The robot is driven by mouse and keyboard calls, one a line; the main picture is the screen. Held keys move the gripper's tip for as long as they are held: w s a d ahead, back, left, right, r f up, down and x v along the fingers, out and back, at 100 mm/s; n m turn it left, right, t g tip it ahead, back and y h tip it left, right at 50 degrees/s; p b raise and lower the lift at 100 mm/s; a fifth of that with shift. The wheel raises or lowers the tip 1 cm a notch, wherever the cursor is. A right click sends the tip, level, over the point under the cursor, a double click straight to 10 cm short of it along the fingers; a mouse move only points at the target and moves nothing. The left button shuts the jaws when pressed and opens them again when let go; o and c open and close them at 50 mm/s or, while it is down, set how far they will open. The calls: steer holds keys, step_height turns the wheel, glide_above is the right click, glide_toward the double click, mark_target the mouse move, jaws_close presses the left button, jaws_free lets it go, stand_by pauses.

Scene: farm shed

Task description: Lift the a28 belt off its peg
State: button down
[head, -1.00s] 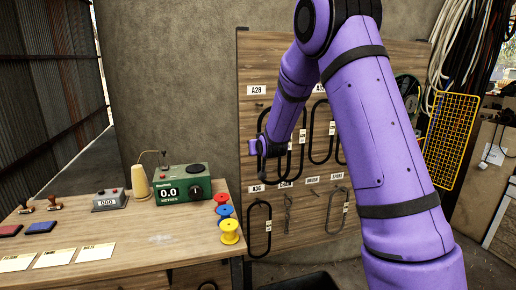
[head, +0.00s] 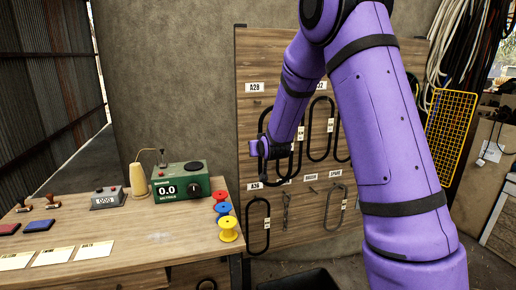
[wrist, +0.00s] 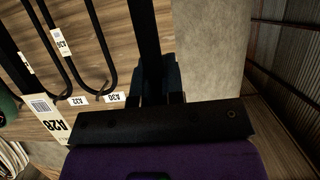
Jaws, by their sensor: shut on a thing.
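The A28 belt (head: 262,119) is a black loop against the pegboard, under the A28 label (head: 254,87) in the head view. My gripper (head: 258,148) is at the lower left part of this loop, partly hidden by my wrist. In the wrist view my gripper (wrist: 160,92) is shut on the belt, whose dark strap (wrist: 144,35) runs up from the jaws. A white A28 tag (wrist: 46,112) shows at left there. The peg is too small to make out clearly, so I cannot tell whether the belt's top still rests on it.
Other belts (head: 320,130) hang close to the right on the wooden pegboard (head: 305,210). Another belt (head: 258,225) hangs below, under the A36 label. A workbench (head: 120,225) with a green meter (head: 183,185) and coloured spools (head: 228,229) stands at left. Bare wall is left of the board.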

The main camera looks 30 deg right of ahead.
steer(key=s+a, duration=0.1)
steer(key=s, duration=0.8)
steer(key=shift+s+a, duration=0.2)
steer(key=shift+a, duration=0.2)
stand_by(1.0)
